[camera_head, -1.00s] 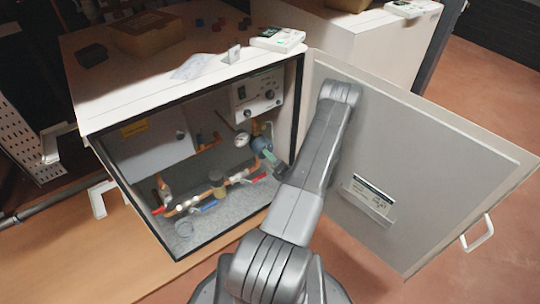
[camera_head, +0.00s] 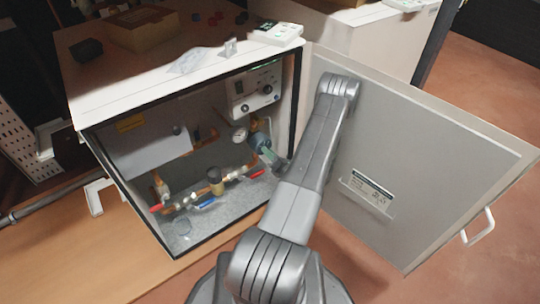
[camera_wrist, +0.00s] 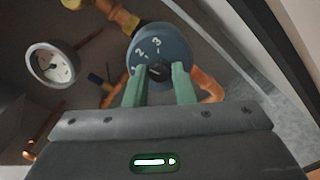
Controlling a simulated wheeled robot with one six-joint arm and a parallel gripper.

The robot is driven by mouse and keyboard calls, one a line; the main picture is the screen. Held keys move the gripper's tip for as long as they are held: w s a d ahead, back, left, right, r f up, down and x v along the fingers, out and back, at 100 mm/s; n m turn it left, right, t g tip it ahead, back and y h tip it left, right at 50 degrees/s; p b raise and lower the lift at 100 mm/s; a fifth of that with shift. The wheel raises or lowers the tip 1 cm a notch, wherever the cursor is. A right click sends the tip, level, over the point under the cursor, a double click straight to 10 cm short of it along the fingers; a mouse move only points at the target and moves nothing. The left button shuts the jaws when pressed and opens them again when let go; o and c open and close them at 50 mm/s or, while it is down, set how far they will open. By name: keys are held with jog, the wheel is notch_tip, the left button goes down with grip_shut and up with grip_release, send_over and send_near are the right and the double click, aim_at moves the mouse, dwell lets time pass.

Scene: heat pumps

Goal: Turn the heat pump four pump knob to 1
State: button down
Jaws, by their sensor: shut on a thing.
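The pump (camera_head: 257,140) is a blue-grey round body on the copper piping inside the open cabinet. In the wrist view its dial face (camera_wrist: 151,43) shows the numbers 2 and 3, with a small black knob (camera_wrist: 158,70) at its centre. My gripper (camera_wrist: 162,77) has two green fingers, one on each side of the knob, shut on it. The fingers cover the lower part of the dial, so a 1 cannot be read. The green fingers of my gripper also show at the pump in the head view (camera_head: 269,155).
A pressure gauge (camera_wrist: 52,65) sits left of the pump. A control panel (camera_head: 254,90) is above it. Pipes with red and blue valve handles (camera_head: 205,201) run below. The cabinet door (camera_head: 425,165) stands open on the right, close to my arm.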

jog(key=shift+n+b, duration=2.05)
jog(key=shift+n, duration=1.35)
jog(key=c, duration=1.2)
grip_release()
jog(key=b+v, duration=0.1)
jog(key=v, duration=1.2)
jog(key=shift+s+d, duration=0.25)
jog(key=shift+s, duration=0.1)
